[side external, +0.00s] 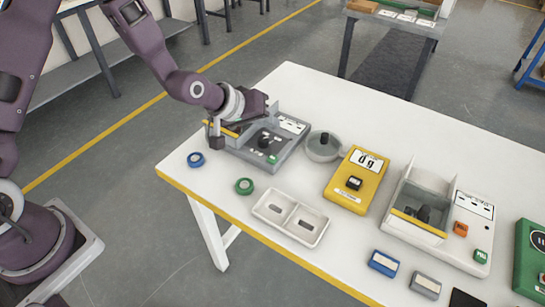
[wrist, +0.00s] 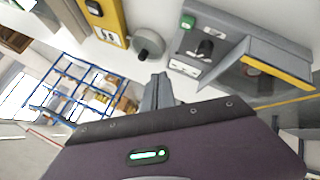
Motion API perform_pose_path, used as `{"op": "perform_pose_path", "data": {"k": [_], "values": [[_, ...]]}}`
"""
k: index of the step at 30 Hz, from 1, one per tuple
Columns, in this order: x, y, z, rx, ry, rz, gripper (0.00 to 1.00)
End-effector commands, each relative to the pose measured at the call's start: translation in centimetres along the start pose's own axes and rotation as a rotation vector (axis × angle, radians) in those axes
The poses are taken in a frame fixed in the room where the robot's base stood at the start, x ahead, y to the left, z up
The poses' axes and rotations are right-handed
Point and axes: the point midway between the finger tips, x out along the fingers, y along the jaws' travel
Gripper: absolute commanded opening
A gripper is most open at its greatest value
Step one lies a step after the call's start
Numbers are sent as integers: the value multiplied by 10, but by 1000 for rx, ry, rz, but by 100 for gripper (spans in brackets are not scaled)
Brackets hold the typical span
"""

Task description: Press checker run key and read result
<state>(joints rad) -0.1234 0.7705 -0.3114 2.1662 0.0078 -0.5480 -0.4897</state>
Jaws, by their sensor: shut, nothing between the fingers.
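My gripper (side external: 216,142) is shut and empty, held at the left edge of a grey station (side external: 243,158) with an upright clear guard and a yellow-edged flap. Its closed fingers also show in the wrist view (wrist: 158,92). The station carries a black knob or part and a green key (side external: 272,160), which also shows in the wrist view (wrist: 188,22). A green device (side external: 530,262) is cut off at the right edge. I cannot tell which one is the checker.
A yellow scale (side external: 345,196) and a round grey pot (side external: 323,147) stand mid-table. Blue and grey blocks lie near the front edge.

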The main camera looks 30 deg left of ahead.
Motion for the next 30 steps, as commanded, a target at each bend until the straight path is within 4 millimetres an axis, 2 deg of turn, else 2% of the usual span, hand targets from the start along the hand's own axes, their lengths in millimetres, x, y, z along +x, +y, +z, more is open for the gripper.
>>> {"op": "perform_pose_path", "data": {"k": [10,24,30], "values": [[5,-4,4,1,-3,-2,0],[50,-37,37,3,-2,-2,0],[60,-44,44,3,-1,-2,0]]}}
